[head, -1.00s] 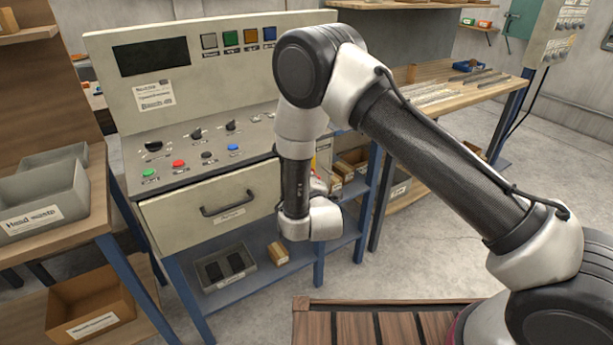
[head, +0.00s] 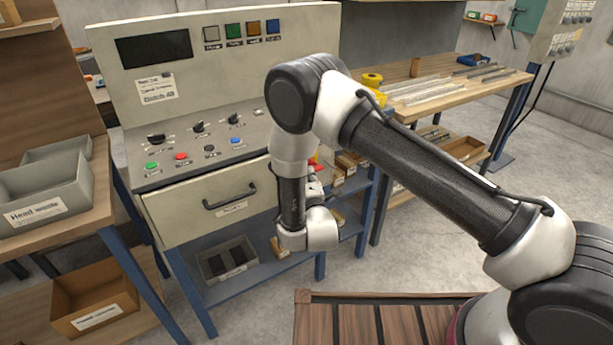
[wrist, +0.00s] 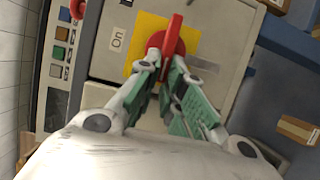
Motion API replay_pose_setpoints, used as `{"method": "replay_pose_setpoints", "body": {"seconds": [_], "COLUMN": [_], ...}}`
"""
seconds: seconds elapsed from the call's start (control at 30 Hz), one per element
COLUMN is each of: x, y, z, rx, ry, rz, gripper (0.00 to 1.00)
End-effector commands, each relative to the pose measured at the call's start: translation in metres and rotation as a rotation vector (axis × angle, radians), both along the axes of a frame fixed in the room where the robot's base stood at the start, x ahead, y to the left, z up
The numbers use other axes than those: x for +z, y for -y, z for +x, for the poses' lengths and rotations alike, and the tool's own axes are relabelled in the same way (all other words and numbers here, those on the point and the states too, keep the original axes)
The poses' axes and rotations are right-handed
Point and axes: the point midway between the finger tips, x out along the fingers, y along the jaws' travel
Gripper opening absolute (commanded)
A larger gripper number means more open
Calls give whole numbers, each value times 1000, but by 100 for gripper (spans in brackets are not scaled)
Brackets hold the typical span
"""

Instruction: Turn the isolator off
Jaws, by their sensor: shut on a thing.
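The isolator is a red rotary handle (wrist: 171,34) on a yellow plate (wrist: 146,29), mounted on a pale cabinet face in the wrist view. The handle's bar points up the picture, leaning slightly right. My gripper (wrist: 166,64) has its green-padded fingers on both sides of the bar's near end and is shut on it. In the head view, only a small red patch of the isolator (head: 314,161) shows beside my wrist; my fingers are hidden there.
The control panel (head: 140,118) with buttons and knobs stands left of my arm, above a drawer (head: 190,212) with a black handle. A lower blue shelf holds a grey bin (head: 228,260). A workbench (head: 440,98) stands behind right. Open floor lies to the right.

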Motion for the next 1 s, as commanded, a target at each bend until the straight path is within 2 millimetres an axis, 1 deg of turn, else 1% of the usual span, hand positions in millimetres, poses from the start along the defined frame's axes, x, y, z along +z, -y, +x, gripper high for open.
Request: {"method": "replay_pose_setpoints", "body": {"seconds": [0.27, 0.3, 0.4, 0.67, 0.77, 0.87, 0.97, 1.0], "x": [-1, -1, -1, 0, -1, -1, -1, -2], "y": [-1, -1, -1, 0, 0, 2, 6, 7], "z": [-1, -1, -1, 0, -4, -16, -37, -46], "rx": [5, 5, 4, 2, 2, 3, 4, 6], "ry": [-2, -2, -2, -1, -2, -2, -3, -4], "rz": [-2, -2, -2, -1, -2, -4, -5, -5], "gripper": [0, 15, 31, 31, 31, 31, 31, 31]}}
